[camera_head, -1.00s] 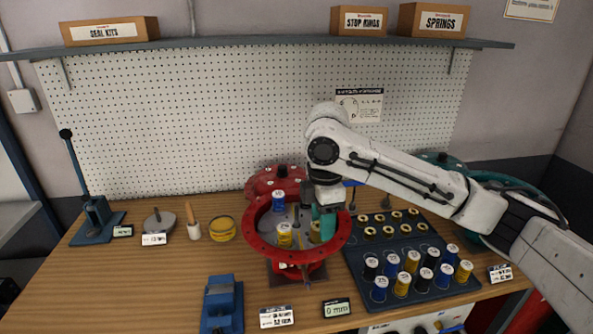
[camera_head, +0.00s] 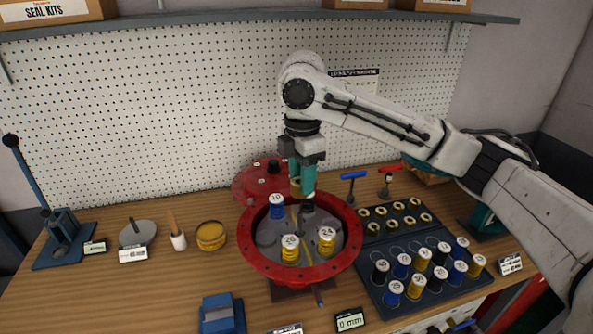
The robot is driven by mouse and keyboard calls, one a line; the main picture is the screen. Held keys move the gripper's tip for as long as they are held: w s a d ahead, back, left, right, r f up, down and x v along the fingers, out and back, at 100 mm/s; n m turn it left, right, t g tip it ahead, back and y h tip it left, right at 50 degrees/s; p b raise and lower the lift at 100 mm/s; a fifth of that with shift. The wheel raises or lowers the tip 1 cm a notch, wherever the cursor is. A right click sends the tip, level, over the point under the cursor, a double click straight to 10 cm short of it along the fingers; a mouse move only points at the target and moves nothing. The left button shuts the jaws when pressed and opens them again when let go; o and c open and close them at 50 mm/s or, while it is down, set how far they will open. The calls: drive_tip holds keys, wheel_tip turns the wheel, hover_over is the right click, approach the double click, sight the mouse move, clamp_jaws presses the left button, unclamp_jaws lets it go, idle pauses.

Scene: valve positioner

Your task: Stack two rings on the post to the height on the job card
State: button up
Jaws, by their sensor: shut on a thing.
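My gripper (camera_head: 302,185) is raised above the open red round housing (camera_head: 252,249), its teal fingers shut on a small yellow thing (camera_head: 295,187), mostly hidden by the fingers. A short dark stub (camera_head: 307,206), perhaps the post, shows below them in the housing. Also in the housing stand a numbered blue cylinder (camera_head: 277,207) and two numbered yellow cylinders (camera_head: 290,248) (camera_head: 327,240). I cannot tell whether these count as rings. A card (camera_head: 357,74) on the pegboard is partly hidden by my arm, its text unreadable. A small display (camera_head: 349,320) reads 0 mm.
A dark tray (camera_head: 385,308) at right holds several blue, yellow and black cylinders, with brass ring-like pieces (camera_head: 397,207) behind. T-handled tools (camera_head: 353,182) stand at the back.

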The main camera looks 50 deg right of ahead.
sight(302, 196)
drive_tip(key=shift+f+b, duration=2.15)
drive_tip(key=shift+f, duration=0.2)
drive_tip(key=shift+p, duration=0.3)
drive_tip(key=shift+f, duration=0.1)
drive_tip(key=shift+f, duration=0.35)
drive_tip(key=shift+f+b, duration=0.6)
drive_tip(key=shift+f, duration=0.1)
drive_tip(key=shift+f, duration=0.35)
drive_tip(key=shift+f+b, duration=0.6)
drive_tip(key=shift+f, duration=0.25)
drive_tip(key=o, duration=1.2)
